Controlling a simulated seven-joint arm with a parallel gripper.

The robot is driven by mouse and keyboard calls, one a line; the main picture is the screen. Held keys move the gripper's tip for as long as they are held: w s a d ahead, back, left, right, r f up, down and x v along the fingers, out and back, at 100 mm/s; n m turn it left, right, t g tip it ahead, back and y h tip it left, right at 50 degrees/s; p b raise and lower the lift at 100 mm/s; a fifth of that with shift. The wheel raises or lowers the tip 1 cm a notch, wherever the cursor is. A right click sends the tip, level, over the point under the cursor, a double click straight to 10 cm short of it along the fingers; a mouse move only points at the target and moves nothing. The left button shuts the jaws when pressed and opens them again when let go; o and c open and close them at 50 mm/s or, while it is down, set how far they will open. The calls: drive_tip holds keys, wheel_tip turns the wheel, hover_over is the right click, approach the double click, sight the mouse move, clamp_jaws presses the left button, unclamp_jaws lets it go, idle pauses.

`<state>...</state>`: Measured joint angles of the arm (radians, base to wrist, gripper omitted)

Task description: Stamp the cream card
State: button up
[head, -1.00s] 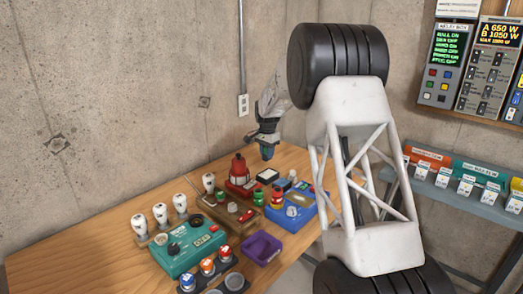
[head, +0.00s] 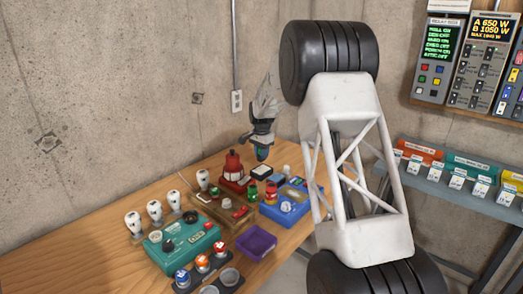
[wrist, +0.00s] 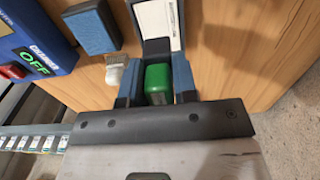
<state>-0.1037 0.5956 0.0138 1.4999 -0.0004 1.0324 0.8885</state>
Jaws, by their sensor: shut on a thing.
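My gripper (head: 262,154) hangs over the back part of the workbench. In the wrist view its blue-sided fingers (wrist: 157,82) are shut on a green block (wrist: 158,78), which looks like the stamp's handle. Its underside is hidden. A pale card (wrist: 158,20) with dark print along one edge lies just beyond the fingertips on a dark holder (wrist: 155,48). In the head view the card (head: 261,171) shows as a pale patch below my gripper. A blue-topped pad (wrist: 90,28) lies left of the card; it also shows in the head view (head: 277,179).
A pale knob (wrist: 116,70) stands close beside the left finger. A blue box (head: 287,208), a red bottle-shaped thing (head: 233,167), a teal box (head: 182,242) and a purple tray (head: 257,243) crowd the bench. The bench's left end (head: 60,255) is clear.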

drive_tip(key=shift+f, duration=1.85)
drive_tip(key=shift+f, duration=0.6)
idle(0.8)
drive_tip(key=shift+r, duration=0.1)
drive_tip(key=shift+r, duration=3.45)
drive_tip(key=shift+a, duration=0.1)
